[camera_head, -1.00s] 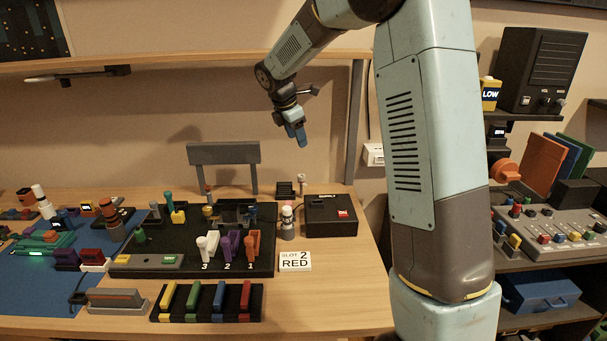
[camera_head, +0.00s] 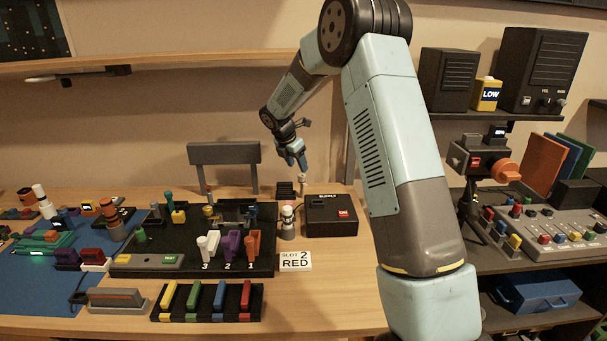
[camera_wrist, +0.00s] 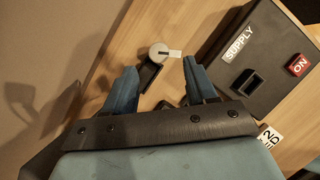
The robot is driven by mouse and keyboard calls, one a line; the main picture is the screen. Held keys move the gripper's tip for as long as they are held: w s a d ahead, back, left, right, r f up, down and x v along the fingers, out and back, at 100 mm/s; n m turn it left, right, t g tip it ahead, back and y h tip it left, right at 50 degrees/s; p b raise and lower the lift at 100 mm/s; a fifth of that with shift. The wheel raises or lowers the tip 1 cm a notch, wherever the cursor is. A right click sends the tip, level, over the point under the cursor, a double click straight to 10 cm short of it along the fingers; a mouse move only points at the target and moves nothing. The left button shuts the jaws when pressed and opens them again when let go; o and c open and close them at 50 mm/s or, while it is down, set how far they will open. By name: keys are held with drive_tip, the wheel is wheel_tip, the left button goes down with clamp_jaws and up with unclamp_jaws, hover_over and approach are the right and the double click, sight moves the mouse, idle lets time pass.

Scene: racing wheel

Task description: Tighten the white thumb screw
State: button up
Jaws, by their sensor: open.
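A small white upright piece (camera_head: 302,181), which looks like the white thumb screw, stands near the back of the bench, behind the left corner of the black supply box. In the wrist view a round pale top with a white flat tab (camera_wrist: 160,51) shows just beyond the fingertips; it appears to be the same piece. My gripper (camera_head: 295,161) hangs above and slightly left of it, pointing down. In the wrist view the two blue fingers of my gripper (camera_wrist: 161,72) are apart with nothing held between them. The fingers do not touch the piece.
The black supply box (camera_head: 330,222) with a red ON switch stands close on the right. A black board (camera_head: 190,262) with coloured levers lies left. A grey panel (camera_head: 224,154) stands behind.

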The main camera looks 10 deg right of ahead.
sight(302, 175)
drive_tip(key=shift+x, duration=2.7)
